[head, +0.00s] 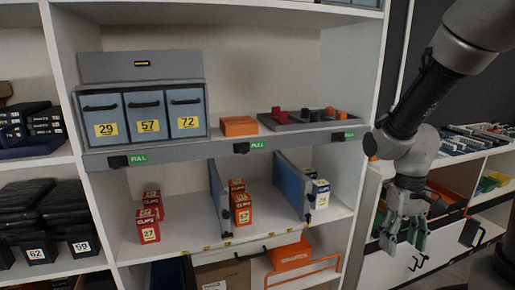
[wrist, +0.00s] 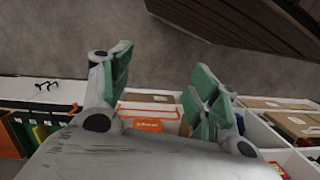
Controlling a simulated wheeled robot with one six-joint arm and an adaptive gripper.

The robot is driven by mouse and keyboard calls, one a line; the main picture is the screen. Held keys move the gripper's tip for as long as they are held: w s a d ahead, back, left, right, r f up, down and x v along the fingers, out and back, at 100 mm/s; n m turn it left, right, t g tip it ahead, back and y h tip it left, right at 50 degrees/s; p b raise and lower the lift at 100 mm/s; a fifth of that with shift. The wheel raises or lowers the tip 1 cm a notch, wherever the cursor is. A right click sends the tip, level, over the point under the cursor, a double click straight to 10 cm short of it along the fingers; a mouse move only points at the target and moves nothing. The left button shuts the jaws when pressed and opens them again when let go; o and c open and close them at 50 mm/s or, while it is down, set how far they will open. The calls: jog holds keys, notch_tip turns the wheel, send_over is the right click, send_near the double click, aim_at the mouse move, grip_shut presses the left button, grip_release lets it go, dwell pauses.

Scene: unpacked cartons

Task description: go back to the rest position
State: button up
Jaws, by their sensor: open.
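My gripper (head: 403,232) hangs at the right of the head view, fingers pointing down, in front of the white drawer unit. Its green-padded fingers are apart with nothing between them. In the wrist view my gripper (wrist: 160,95) also shows spread and empty, with grey floor and shelf fronts beyond it. No object is held, and the fingers appear to touch nothing.
A white shelf unit (head: 218,254) holds red boxes (head: 149,232), orange boxes (head: 241,208), blue drawers (head: 147,119) and a grey tray (head: 290,124). Blue-and-grey dividers (head: 290,182) stand on its lower shelf. An orange crate (head: 290,256) sits below. Black containers (head: 36,220) stand left.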

jog(key=s+d+r+t, duration=0.1)
jog(key=s+r+t, duration=0.2)
jog(key=r, duration=0.5)
jog(key=s+r+m+t, duration=0.1)
jog(key=s+r+t, duration=0.2)
jog(key=r, duration=0.5)
jog(key=shift+s+d+r, duration=0.3)
jog(key=shift+s+d, duration=0.05)
jog(key=shift+s, duration=0.35)
